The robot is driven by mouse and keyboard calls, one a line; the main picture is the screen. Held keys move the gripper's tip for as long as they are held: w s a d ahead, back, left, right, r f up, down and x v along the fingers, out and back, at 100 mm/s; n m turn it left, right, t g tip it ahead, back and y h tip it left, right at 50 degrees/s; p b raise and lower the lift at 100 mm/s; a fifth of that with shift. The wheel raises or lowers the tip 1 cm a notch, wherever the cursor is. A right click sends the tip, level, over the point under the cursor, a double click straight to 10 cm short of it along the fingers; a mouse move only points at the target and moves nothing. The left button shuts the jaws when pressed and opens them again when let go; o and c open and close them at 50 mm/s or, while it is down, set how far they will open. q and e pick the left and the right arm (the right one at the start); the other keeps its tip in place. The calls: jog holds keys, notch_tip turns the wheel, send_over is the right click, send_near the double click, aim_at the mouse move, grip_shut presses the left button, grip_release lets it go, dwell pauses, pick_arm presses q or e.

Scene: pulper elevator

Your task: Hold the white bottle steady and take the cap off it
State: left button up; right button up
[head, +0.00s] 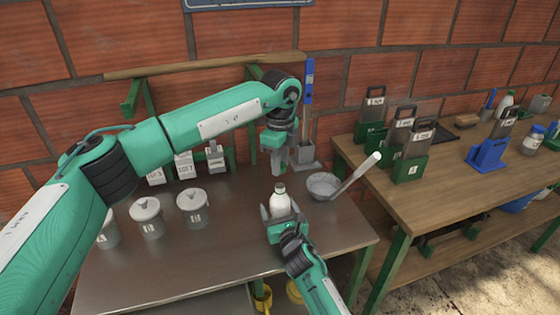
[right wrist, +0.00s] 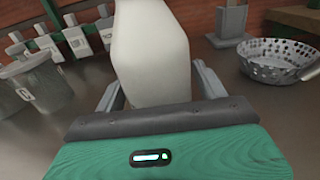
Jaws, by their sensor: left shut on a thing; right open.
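The white bottle (head: 281,203) stands upright at the front of the metal table, and its body fills the middle of the right wrist view (right wrist: 150,55). My right gripper (head: 279,212) is open, with one finger on each side of the bottle. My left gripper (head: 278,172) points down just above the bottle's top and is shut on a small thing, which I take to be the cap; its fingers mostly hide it. The bottle's top looks dark and greenish, too small to tell whether that is its neck or a cap. The top is out of the right wrist view.
A perforated bowl (head: 321,184) with a pale handle lies right of the bottle. Several lidded grey canisters, one of them here (head: 193,207), stand at the left. A wooden bench (head: 455,170) with green holders and a blue stand (head: 489,153) is at the right.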

pick_arm(q)
jog(key=shift+f, duration=0.15)
pick_arm(e)
jog(key=v, duration=1.2)
